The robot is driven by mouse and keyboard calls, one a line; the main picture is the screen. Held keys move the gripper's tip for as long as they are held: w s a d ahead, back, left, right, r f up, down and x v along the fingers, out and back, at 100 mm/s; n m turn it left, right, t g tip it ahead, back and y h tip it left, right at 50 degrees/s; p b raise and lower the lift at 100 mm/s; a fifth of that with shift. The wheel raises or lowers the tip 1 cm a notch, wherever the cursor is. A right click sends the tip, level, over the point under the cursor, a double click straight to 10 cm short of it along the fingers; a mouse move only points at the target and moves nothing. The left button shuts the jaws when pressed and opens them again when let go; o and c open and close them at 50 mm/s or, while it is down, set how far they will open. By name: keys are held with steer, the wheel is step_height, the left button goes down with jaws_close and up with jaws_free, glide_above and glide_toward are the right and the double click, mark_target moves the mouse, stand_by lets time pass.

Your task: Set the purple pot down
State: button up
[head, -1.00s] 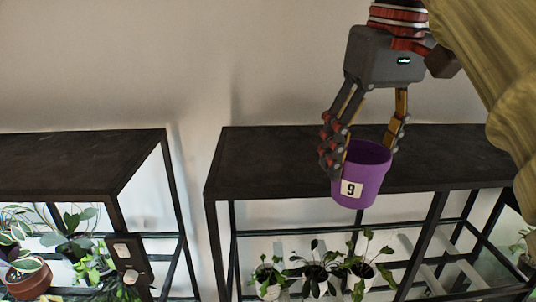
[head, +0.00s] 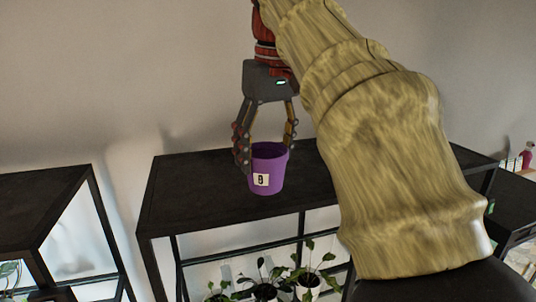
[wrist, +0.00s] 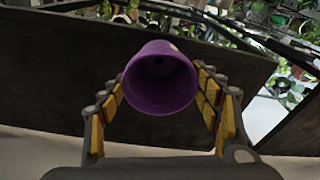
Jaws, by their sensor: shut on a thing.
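The purple pot (head: 270,178) is upright, with a white label bearing a dark number on its side. My gripper (head: 264,150) is shut on it, with fingers on its left and right sides. In the head view the pot appears over the dark top of the middle shelf unit (head: 205,185); whether its base touches that top I cannot tell. In the wrist view the pot (wrist: 160,82) lies between the yellow-padded fingers (wrist: 163,92), its open mouth toward the camera and its inside empty.
Another dark shelf unit (head: 40,195) stands at the left, with a gap between the two. Potted plants (head: 265,281) stand on a lower level of the middle unit. The visible shelf top left of the pot is clear. A reddish bottle (head: 526,155) is at the far right.

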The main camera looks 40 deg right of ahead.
mark_target(257, 154)
steer(key=w+d, duration=0.1)
steer(key=w, duration=0.1)
steer(key=w+d+f, duration=0.1)
steer(key=w, duration=0.1)
steer(key=w+d+p, duration=0.1)
steer(key=w, duration=0.1)
steer(key=shift+w+d+f, duration=0.1)
steer(key=shift+w+f, duration=0.05)
steer(key=shift+w, duration=0.05)
steer(key=shift+f+b, duration=0.65)
steer(key=shift+f, duration=0.2)
steer(key=shift+s+f, duration=0.1)
steer(key=shift+f, duration=0.15)
steer(key=o, duration=1.4)
steer(key=shift+o, duration=0.2)
steer(key=shift+r, duration=0.1)
steer(key=shift+s+r+p, duration=0.2)
steer(key=shift+r+p, duration=0.35)
steer(key=shift+r, duration=0.75)
steer(key=shift+s+r+p, duration=0.15)
steer(key=shift+r+p, duration=0.4)
steer(key=shift+r, duration=0.75)
